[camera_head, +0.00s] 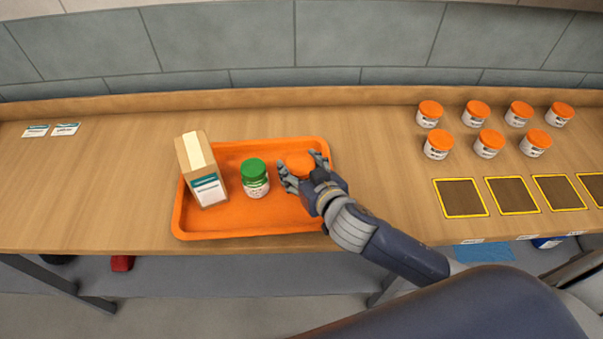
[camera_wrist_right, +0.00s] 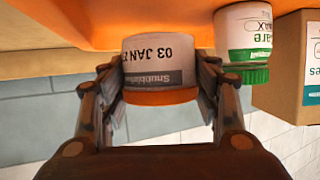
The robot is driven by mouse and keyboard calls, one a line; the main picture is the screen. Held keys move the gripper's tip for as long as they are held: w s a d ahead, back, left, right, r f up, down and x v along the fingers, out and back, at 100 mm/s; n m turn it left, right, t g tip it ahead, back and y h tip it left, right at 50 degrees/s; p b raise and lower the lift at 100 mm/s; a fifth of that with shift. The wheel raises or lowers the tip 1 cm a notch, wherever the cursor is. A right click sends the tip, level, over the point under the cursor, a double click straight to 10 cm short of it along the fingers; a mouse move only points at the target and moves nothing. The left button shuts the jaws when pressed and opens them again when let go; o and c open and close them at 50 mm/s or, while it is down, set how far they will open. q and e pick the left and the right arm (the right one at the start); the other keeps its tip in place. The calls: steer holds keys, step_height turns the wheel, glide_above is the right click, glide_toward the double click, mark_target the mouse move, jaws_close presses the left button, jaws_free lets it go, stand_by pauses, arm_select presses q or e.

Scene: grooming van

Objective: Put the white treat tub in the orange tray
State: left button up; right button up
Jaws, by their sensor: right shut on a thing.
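The white treat tub with an orange lid (camera_head: 299,165) is between the fingers of my right gripper (camera_head: 304,174), over the right part of the orange tray (camera_head: 290,222). In the right wrist view the tub (camera_wrist_right: 160,62) shows a printed label and sits between both fingers of the right gripper (camera_wrist_right: 160,95), which is shut on it. Its base is at or very near the tray surface; I cannot tell if it touches. My left gripper is not in view.
A green-lidded jar (camera_head: 255,180) and a cardboard carton (camera_head: 201,170) stand in the tray, left of the tub. Several orange-lidded tubs (camera_head: 487,143) stand at the right, behind yellow-edged dark squares (camera_head: 460,197).

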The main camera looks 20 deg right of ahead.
step_height(320, 180, down, 3)
steer(key=shift+f, duration=0.15)
steer(key=shift+s+f, duration=0.1)
steer(key=shift+f, duration=0.1)
steer(key=o, duration=0.8)
steer(key=shift+o, duration=0.2)
steer(key=shift+r, duration=0.1)
